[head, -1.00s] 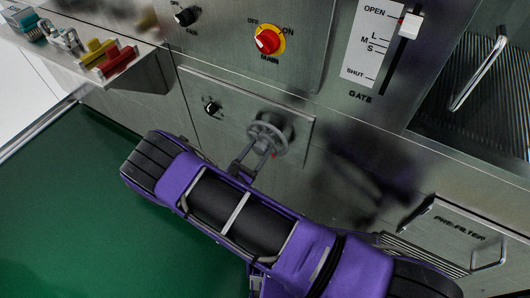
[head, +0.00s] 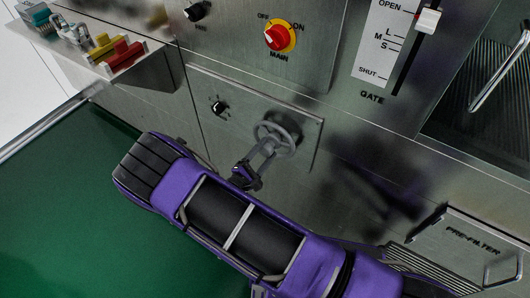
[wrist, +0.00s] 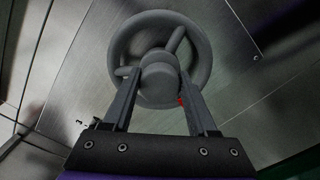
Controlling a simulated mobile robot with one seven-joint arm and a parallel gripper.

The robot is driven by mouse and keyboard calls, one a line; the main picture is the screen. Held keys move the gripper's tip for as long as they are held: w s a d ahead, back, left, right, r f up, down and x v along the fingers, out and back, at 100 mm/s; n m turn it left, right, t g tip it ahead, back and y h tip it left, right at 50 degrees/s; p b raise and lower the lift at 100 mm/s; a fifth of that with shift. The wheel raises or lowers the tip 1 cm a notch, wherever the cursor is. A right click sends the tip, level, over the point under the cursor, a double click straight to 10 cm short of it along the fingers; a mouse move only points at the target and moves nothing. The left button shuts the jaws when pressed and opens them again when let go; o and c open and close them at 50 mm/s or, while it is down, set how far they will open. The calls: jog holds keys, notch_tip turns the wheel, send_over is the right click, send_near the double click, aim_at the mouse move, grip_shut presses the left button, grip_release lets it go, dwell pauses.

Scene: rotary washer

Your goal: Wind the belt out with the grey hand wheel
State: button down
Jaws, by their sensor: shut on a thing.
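The grey hand wheel (head: 283,140) is on the front panel of the steel machine. In the wrist view the hand wheel (wrist: 203,45) shows its round rim, a spoke and a central hub. My gripper (head: 266,152) reaches the wheel from below. In the wrist view the fingers of my gripper (wrist: 159,74) lie either side of the hub and are shut on the wheel. A small red mark (wrist: 182,101) shows beside the right finger. The contact points are partly hidden. I cannot make out the belt for certain; a flat green surface (head: 70,200) lies at the left.
A small black knob (head: 218,107) sits left of the wheel. The red MAIN switch (head: 278,37) and the GATE slider (head: 428,20) are above. A PRE-FILTER drawer (head: 470,245) is at lower right. A ledge with coloured items (head: 105,45) juts out at upper left.

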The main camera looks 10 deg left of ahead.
jog(key=shift+m, duration=0.5)
jog(key=shift+c, duration=1)
grip_release()
jog(key=v, duration=1.7)
jog(key=shift+s+a, duration=0.15)
jog(key=shift+s, duration=0.1)
jog(key=shift+w, duration=0.1)
